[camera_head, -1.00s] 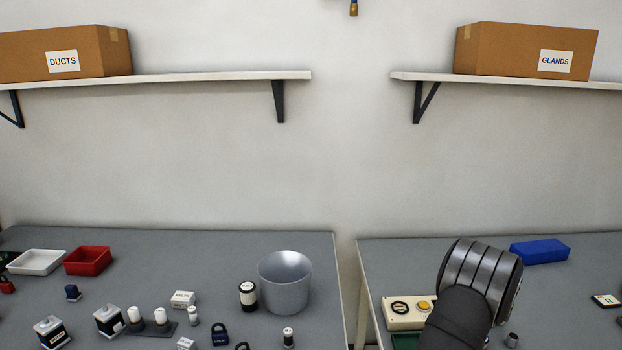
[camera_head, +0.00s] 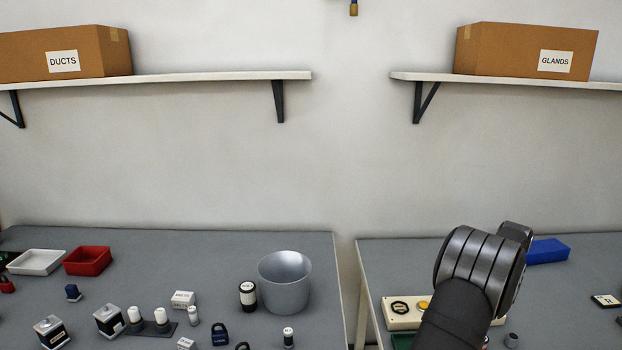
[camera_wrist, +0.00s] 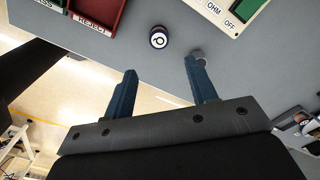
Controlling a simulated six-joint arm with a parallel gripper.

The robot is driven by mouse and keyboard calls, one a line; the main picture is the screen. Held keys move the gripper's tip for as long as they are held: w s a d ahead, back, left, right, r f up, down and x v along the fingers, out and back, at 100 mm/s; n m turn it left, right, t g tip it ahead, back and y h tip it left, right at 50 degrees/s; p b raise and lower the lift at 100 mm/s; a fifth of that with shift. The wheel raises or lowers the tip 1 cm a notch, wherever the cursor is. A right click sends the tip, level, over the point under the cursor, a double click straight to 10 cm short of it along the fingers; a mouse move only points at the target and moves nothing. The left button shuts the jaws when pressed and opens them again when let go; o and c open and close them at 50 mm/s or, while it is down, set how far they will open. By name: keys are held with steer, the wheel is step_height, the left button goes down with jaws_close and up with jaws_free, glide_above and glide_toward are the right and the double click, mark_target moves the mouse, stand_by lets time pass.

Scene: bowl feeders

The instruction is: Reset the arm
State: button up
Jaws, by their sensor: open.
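My gripper shows in the wrist view (camera_wrist: 163,92) with its two blue fingers spread apart and nothing between them. It hangs over the edge of a grey table (camera_wrist: 120,32), with bare floor below part of it. In the head view my arm's dark rounded joint stands in front of the right table (camera_head: 385,265); the fingers are hidden there. A small grey cylinder (camera_wrist: 198,54) is by the tip of the right finger in the wrist view; I cannot tell whether they touch. A round dark-and-white part (camera_wrist: 158,38) lies beyond the fingertips.
A cream box with a yellow button (camera_head: 400,312) and a blue block (camera_head: 547,251) are close to my arm. A red tray marked REJECT (camera_wrist: 97,12) and an OHM/OFF panel (camera_wrist: 226,14) flank the fingers. The left table holds a metal bucket (camera_head: 285,285) and several small parts.

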step_height(320, 180, down, 13)
steer(key=shift+r, duration=0.1)
step_height(320, 180, up, 4)
steer(key=shift+r, duration=0.15)
steer(key=s+d+r, duration=0.3)
steer(key=s+r, duration=0.4)
steer(key=s, duration=0.4)
step_height(320, 180, up, 8)
steer(key=w+a+n, duration=0.2)
steer(key=w+a, duration=0.3)
steer(key=a, duration=0.4)
steer(key=w+a+n, duration=0.2)
steer(key=w+a, duration=0.4)
steer(key=a, duration=0.2)
steer(key=w+a+r+n, duration=0.1)
steer(key=w+a+n, duration=0.1)
steer(key=w+a, duration=0.4)
steer(key=a, duration=0.3)
steer(key=shift+w+a+n, duration=0.25)
steer(key=shift+a+n, duration=0.05)
steer(key=shift+a, duration=0.05)
